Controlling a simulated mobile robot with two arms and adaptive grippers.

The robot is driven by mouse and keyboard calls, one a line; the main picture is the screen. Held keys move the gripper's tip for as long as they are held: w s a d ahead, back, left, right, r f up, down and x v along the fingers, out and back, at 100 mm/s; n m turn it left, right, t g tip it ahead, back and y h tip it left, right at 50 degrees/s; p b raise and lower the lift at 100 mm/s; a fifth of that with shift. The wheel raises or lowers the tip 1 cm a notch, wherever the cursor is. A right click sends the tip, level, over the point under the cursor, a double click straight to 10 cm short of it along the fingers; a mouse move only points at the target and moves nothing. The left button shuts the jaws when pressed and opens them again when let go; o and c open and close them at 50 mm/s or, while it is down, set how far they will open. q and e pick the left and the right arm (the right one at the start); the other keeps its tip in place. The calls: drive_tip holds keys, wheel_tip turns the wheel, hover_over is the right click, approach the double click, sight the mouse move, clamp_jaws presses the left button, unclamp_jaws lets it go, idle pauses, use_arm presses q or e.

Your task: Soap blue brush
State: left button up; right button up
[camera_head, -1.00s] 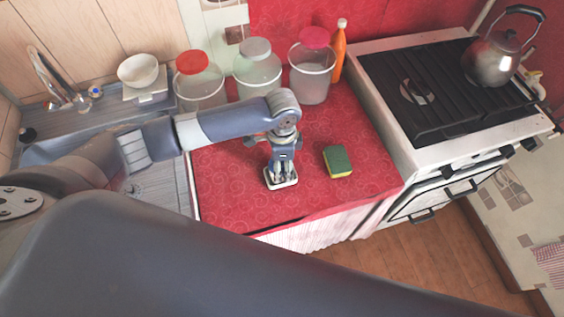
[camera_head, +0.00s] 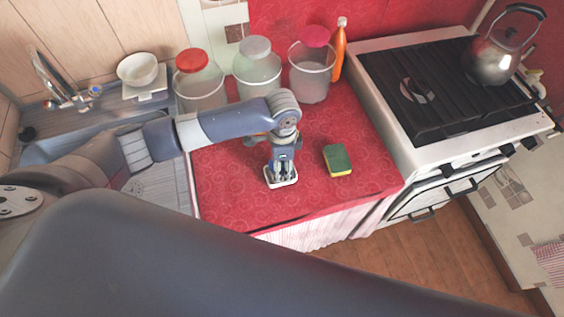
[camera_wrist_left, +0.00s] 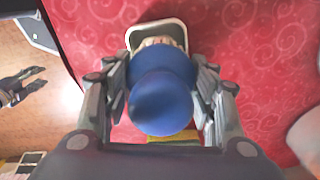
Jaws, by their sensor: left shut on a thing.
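The blue brush shows in the left wrist view as a round blue knob (camera_wrist_left: 160,98) between the fingers. In the head view my left gripper (camera_head: 281,172) points straight down and is shut on the brush, which it mostly hides. A small white-rimmed dish (camera_head: 292,183) lies on the red counter right under the gripper. In the left wrist view its rim (camera_wrist_left: 181,28) shows beyond the knob, with something pale inside. I cannot tell whether the brush touches the dish. My right gripper (camera_wrist_left: 38,77) shows at the left edge of the wrist view, its fingers apart, over the floor.
A green and yellow sponge (camera_head: 338,160) lies right of the gripper. Three lidded jars (camera_head: 258,74) and an orange bottle (camera_head: 340,55) stand at the back. The stove (camera_head: 440,90) with a kettle (camera_head: 494,58) is at right, the sink at left. The counter's front right is clear.

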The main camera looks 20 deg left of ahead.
use_arm(q)
drive_tip(key=shift+s+f+p, duration=0.1)
drive_tip(key=shift+p, duration=0.2)
idle(1.4)
wheel_tip(320, 180, up, 7)
drive_tip(key=p, duration=0.8)
idle(0.3)
idle(0.5)
